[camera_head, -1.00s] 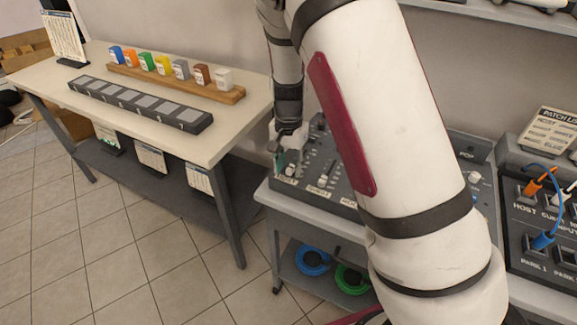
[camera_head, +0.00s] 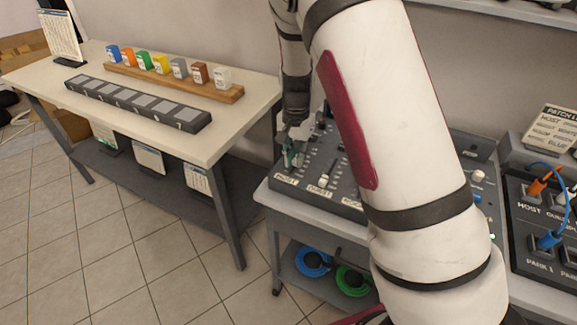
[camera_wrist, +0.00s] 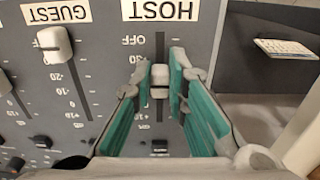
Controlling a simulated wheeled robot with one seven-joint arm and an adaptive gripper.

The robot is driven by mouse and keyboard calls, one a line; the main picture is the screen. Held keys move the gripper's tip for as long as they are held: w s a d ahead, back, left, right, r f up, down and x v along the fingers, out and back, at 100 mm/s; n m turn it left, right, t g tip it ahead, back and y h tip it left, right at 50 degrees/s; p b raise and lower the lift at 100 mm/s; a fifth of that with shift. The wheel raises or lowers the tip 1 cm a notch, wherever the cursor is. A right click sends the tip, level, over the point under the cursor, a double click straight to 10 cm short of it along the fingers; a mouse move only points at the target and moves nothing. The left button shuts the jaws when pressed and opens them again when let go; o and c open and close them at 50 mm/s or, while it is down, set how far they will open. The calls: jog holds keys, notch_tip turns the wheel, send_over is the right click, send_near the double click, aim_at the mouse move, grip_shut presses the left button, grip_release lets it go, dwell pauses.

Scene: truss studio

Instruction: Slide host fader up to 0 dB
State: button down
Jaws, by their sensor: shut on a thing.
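The mixer (camera_head: 330,205) has a HOST label (camera_wrist: 160,10), upside down in the wrist view. In the head view my gripper (camera_head: 291,155) stands over the mixer's left end, and the cap is hard to make out.
A guest fader (camera_wrist: 54,44) stands beside the host slot, near its OFF end. A patch panel (camera_head: 540,220) with orange and blue plugs is right of the mixer. A table (camera_head: 235,125) with coloured blocks stands left. My arm covers much of the mixer in the head view.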

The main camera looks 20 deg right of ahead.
jog(key=w+d+b, duration=0.1)
jog(key=w+d, duration=0.2)
jog(key=c, duration=1.6)
grip_release()
jog(key=shift+o, duration=0.2)
jog(key=shift+r, duration=0.15)
notch_tip(320, 180, up, 12)
